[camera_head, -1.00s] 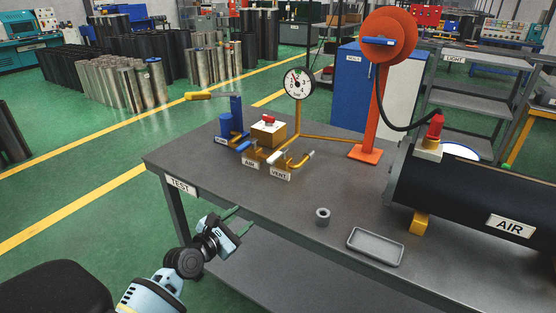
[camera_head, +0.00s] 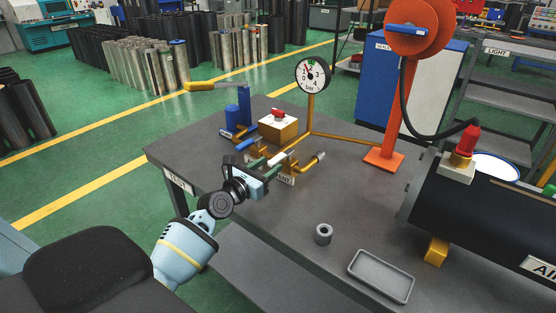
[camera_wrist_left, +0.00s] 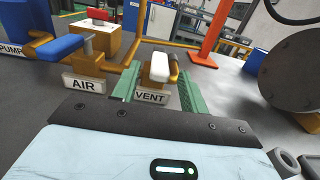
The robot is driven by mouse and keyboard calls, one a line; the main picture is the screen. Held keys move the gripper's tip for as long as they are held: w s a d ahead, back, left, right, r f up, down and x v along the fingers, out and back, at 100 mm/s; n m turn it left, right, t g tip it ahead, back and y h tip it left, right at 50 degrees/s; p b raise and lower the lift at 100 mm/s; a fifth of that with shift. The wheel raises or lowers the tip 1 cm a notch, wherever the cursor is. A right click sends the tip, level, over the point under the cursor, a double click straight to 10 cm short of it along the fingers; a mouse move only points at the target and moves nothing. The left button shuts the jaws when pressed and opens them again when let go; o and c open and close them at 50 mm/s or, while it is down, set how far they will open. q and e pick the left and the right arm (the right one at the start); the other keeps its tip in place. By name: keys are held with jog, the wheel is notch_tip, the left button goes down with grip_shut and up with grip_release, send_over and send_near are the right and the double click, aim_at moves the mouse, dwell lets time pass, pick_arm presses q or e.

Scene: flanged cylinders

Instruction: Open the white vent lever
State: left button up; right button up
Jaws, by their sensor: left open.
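The white vent lever (camera_wrist_left: 165,65) sits on a brass valve above the VENT label (camera_wrist_left: 151,97) in the left wrist view. In the head view the lever (camera_head: 278,158) is partly covered by my left gripper (camera_head: 270,162). The left gripper is open, and its green fingers (camera_wrist_left: 158,76) are on either side of the white lever in the wrist picture. I cannot tell whether they touch it. My right gripper is not in view.
The blue AIR lever (camera_wrist_left: 60,46) is close on the left. A pressure gauge (camera_head: 313,75) and an orange stand (camera_head: 384,150) rise behind. A grey ring (camera_head: 323,234) and a tray (camera_head: 381,276) lie on the table (camera_head: 280,215) at the front. A black cylinder is at right.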

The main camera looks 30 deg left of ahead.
aim_at(283, 155)
pick_arm(q)
jog(key=shift+w+d+b, duration=0.2)
jog(key=shift+w+b, duration=0.15)
jog(key=shift+w, duration=2.1)
grip_shut()
